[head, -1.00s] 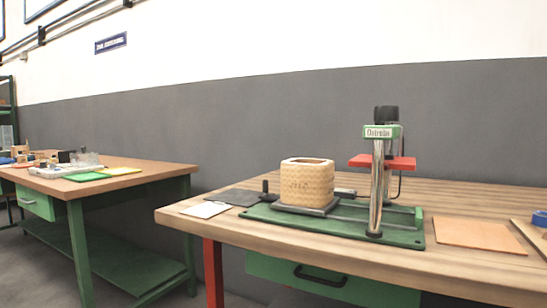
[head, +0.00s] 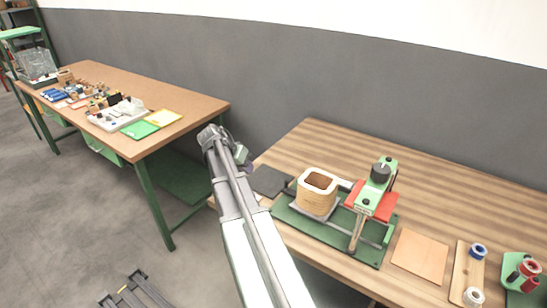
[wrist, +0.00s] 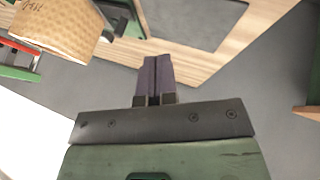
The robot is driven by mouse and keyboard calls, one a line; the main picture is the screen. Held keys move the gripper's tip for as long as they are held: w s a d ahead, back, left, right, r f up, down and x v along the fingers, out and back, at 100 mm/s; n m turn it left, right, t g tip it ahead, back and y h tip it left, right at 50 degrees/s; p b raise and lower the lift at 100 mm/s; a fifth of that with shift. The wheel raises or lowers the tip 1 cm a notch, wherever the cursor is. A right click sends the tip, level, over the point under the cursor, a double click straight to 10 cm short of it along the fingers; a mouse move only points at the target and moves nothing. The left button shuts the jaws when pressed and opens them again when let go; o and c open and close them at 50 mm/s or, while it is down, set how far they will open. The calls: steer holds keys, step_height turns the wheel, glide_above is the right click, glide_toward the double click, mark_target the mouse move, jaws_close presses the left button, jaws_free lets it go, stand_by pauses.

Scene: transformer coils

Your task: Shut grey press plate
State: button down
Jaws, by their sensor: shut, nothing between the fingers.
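The press has a green base (head: 372,253), a chrome column, a green head (head: 374,190) and a red plate (head: 385,208). A grey plate (head: 297,207) lies on the base, left of the column and out from under the head. A tan woven coil (head: 316,197) stands upright on it and hides most of it. The coil also shows at the upper left of the wrist view (wrist: 60,25). My gripper (head: 247,166) is left of the coil by the table's left end, apart from the press. In the wrist view its dark fingers (wrist: 155,65) are together and empty.
A dark sheet (head: 268,181) lies at the table's left end. A tan board (head: 420,256), a wooden strip with spools (head: 461,272) and a green holder with red spools (head: 524,272) are to the right. A second cluttered table (head: 180,92) stands at the left, across a gap.

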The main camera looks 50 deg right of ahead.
mark_target(284, 188)
steer(key=b+x, duration=0.6)
steer(key=x, duration=0.1)
steer(key=b+x, duration=0.3)
steer(key=x, duration=0.1)
steer(key=shift+s+d+b, duration=0.2)
steer(key=shift+s+b, duration=0.15)
steer(key=s, duration=0.1)
steer(key=s+r+p, duration=0.1)
steer(key=shift+s+d+r, duration=0.15)
steer(key=shift+s+d, duration=0.2)
steer(key=shift+d, duration=0.05)
steer(key=shift+s+d, duration=0.25)
steer(key=shift+s, duration=0.25)
